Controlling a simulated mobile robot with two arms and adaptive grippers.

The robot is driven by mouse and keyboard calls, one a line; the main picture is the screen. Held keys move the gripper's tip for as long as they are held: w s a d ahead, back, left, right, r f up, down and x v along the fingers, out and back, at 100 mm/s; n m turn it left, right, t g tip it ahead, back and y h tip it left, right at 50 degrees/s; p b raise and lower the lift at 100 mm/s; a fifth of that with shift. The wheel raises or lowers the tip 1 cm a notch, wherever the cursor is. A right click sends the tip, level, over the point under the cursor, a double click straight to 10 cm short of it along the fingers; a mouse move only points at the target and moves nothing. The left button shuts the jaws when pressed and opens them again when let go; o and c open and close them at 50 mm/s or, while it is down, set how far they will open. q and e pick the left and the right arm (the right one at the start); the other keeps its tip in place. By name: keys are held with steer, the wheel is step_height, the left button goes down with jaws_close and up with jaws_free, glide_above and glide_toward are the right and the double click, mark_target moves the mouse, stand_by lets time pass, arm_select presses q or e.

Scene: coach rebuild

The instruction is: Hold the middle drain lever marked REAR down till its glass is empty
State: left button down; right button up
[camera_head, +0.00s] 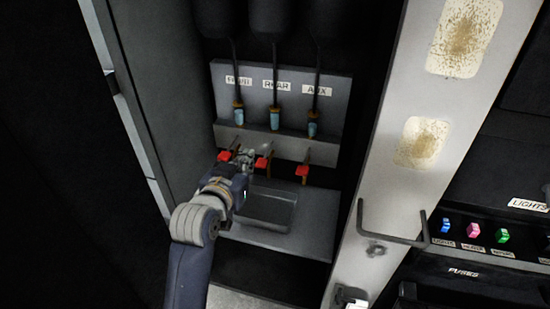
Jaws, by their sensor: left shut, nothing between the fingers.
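The middle drain lever (262,162) has a red end and sits below the plate marked REAR (276,86). Its glass (275,118) hangs above it and shows blue inside; the exact level is too small to tell. My left gripper (246,157) is shut and empty. Its tip is just left of the middle lever, between it and the left red lever (225,156); I cannot tell whether it touches either. The right lever (303,171) is clear of the gripper. My right gripper is not in view.
The left glass (238,115) and right glass (313,124) also show blue. A grey tray (265,208) sits below the levers, partly behind my arm. The recess has a dark wall on the left and a pale post (400,170) with a handle (392,240) on the right.

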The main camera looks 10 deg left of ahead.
mark_target(259, 158)
arm_select(q)
steer(key=shift+w, duration=0.2)
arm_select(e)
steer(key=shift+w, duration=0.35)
